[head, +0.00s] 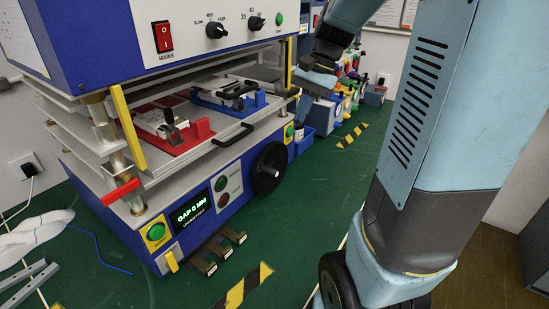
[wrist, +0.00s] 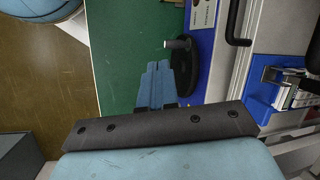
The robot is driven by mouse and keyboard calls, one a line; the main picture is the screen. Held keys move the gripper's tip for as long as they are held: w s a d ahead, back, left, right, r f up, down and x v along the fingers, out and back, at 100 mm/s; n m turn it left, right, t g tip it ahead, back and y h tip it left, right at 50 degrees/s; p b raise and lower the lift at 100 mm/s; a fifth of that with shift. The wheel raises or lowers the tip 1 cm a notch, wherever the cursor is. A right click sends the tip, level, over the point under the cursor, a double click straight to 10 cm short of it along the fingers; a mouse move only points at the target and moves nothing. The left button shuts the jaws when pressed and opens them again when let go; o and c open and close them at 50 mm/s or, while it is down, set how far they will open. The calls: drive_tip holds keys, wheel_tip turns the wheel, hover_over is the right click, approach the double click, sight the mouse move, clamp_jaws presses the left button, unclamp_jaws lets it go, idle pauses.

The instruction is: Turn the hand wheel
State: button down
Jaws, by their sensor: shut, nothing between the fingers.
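The hand wheel (head: 269,168) is a black disc on the blue front of the test machine, right of the display. It also shows in the wrist view (wrist: 186,72), with a grey-tipped crank handle (wrist: 177,44) sticking out to the left. My gripper (head: 317,82) is above and to the right of the wheel in the head view, apart from it there. In the wrist view the blue fingers (wrist: 157,66) are together and empty. Their tips lie just left of the wheel's rim and below the handle in the picture; contact cannot be told.
The display (head: 190,215) reads "GAP 0 MM". A black drawer handle (head: 233,134) juts out above the wheel. Red (head: 187,135) and blue (head: 231,102) fixtures sit on the machine's shelf. Pedals (head: 215,252) stick out below. Green table (head: 320,185) is clear right of the wheel.

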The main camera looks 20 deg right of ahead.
drive_tip(key=w+d+f+m+g+y, duration=0.1)
drive_tip(key=w+d+f+m+y, duration=0.15)
drive_tip(key=w+f, duration=0.3)
drive_tip(key=x, duration=1.3)
drive_tip(key=shift+d+m, duration=0.3)
drive_tip(key=shift+m, duration=0.15)
drive_tip(key=shift+w+f, duration=0.15)
drive_tip(key=shift+f, duration=0.05)
